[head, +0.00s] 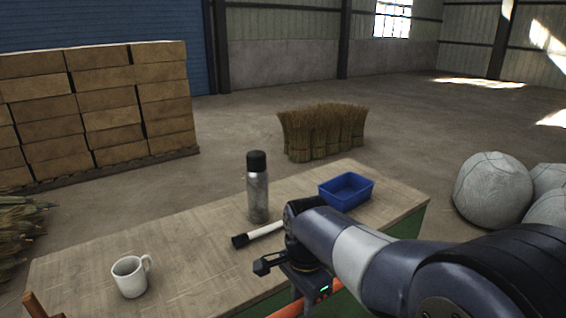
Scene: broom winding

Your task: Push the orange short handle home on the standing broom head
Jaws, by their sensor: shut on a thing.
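The orange short handle (286,310) shows in two short pieces at the bottom edge of the head view, on either side of my gripper (304,296). It slants up to the right, and its lower left end is cut off by the picture edge. My gripper is shut on it, beside the table's near edge. My wrist hides the middle of the handle, and the fingertips are hard to make out. I cannot make out the standing broom head in this view.
The table (190,245) bears a white mug (130,277), a steel flask (257,195), a black-and-white rod (262,232) and a blue tray (346,191). Broom bundles (322,132), stacked blocks (95,105) and pale round bales (493,188) stand beyond. The table's middle left is bare.

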